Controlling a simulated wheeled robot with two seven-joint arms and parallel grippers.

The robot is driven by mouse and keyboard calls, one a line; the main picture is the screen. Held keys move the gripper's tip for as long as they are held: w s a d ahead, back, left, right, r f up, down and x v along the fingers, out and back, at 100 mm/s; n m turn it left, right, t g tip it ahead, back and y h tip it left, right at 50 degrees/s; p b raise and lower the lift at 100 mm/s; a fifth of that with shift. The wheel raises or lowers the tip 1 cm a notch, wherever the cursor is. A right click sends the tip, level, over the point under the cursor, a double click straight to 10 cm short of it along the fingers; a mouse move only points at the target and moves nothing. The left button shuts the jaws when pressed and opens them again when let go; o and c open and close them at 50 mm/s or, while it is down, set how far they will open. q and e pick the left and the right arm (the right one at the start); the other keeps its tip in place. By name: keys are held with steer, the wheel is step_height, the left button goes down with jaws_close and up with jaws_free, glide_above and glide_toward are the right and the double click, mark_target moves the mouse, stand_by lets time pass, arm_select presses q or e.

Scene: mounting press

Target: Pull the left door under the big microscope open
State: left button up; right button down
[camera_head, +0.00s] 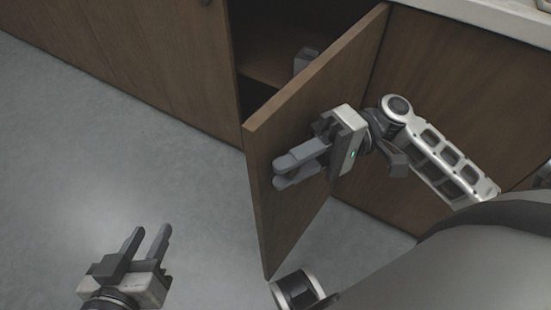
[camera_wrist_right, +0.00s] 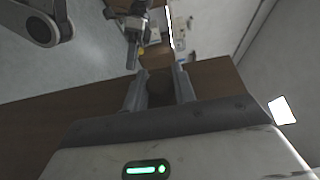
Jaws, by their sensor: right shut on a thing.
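The brown wooden cabinet door (camera_head: 345,75) stands swung out from the cabinet front, its free edge toward the left. The dark interior (camera_head: 265,45) shows behind it. My right gripper (camera_head: 278,170) is in front of the door's face near the free edge. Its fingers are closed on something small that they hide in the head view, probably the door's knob. In the right wrist view the fingers (camera_wrist_right: 160,75) flank a dark shape. My left gripper (camera_head: 151,232) is open and empty above the floor at the lower left. The microscope is not in view.
A closed brown panel with a round knob (camera_head: 205,2) is left of the opening. A grey object (camera_head: 305,60) shows inside the cabinet. Another brown panel (camera_head: 430,70) and a pale countertop (camera_head: 490,18) are at the right. The grey floor (camera_head: 130,160) left of the door is clear.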

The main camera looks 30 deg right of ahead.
arm_select(q)
steer(key=shift+w, duration=0.1)
arm_select(e)
steer(key=shift+d, duration=0.1)
steer(key=c, duration=1.2)
jaws_free()
arm_select(q)
steer(key=shift+w, duration=0.15)
steer(key=shift+a+f+g+p, duration=0.3)
steer(key=shift+f+p, duration=0.3)
steer(key=shift+p, duration=0.1)
arm_select(e)
steer(key=d, duration=0.5)
steer(key=w+d, duration=0.1)
steer(key=d, duration=1)
steer(key=shift+w, duration=0.2)
arm_select(q)
steer(key=shift+d+r, duration=0.1)
steer(key=shift+r, duration=0.05)
arm_select(e)
steer(key=shift+a, duration=0.1)
